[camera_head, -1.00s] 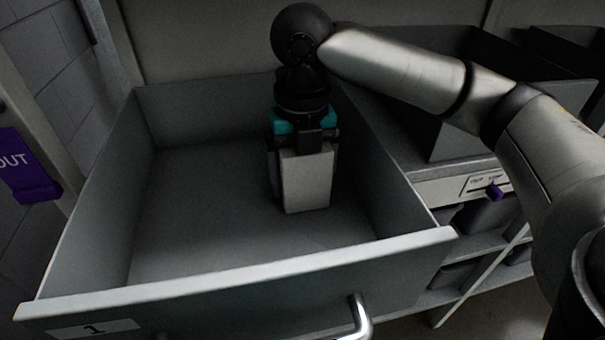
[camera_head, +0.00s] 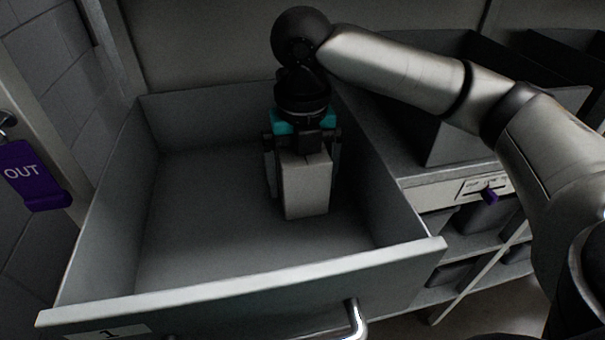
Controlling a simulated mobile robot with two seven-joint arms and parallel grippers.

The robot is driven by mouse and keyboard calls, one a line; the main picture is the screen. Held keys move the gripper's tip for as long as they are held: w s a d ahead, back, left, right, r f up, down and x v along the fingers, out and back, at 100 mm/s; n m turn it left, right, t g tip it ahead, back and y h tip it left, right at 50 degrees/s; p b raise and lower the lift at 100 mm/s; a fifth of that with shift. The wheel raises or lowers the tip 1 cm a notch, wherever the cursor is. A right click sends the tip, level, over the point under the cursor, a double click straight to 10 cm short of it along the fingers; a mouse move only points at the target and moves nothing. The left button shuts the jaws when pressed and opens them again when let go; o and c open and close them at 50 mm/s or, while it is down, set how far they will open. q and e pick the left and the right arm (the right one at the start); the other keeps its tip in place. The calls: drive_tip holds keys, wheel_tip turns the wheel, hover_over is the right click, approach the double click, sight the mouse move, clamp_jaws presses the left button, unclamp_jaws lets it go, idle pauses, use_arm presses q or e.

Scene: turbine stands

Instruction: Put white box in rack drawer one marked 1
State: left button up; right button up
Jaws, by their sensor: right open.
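The white box (camera_head: 306,187) stands upright inside the open drawer marked 1 (camera_head: 240,291), toward its right side. My right gripper (camera_head: 304,165) points down over the box from above. Its fingers are spread, one on each side of the box with small gaps, so it is open. The box's underside is hidden, but it appears to rest on the drawer floor. The label 1 (camera_head: 110,333) shows on the drawer front at lower left. My left gripper is not in view.
A metal handle (camera_head: 356,320) is on the drawer front. A purple OUT sign (camera_head: 33,176) hangs at left. The drawer's left half is empty.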

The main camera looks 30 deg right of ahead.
sight(302, 162)
drive_tip(key=shift+r+p, duration=1.35)
drive_tip(key=shift+r, duration=1.3)
drive_tip(key=shift+f, duration=0.15)
drive_tip(key=shift+f, duration=0.2)
wheel_tip(302, 162, down, 3)
drive_tip(key=shift+f+b, duration=0.2)
drive_tip(key=shift+b, duration=0.75)
wheel_tip(302, 162, down, 3)
drive_tip(key=b, duration=0.3)
drive_tip(key=shift+b, duration=0.4)
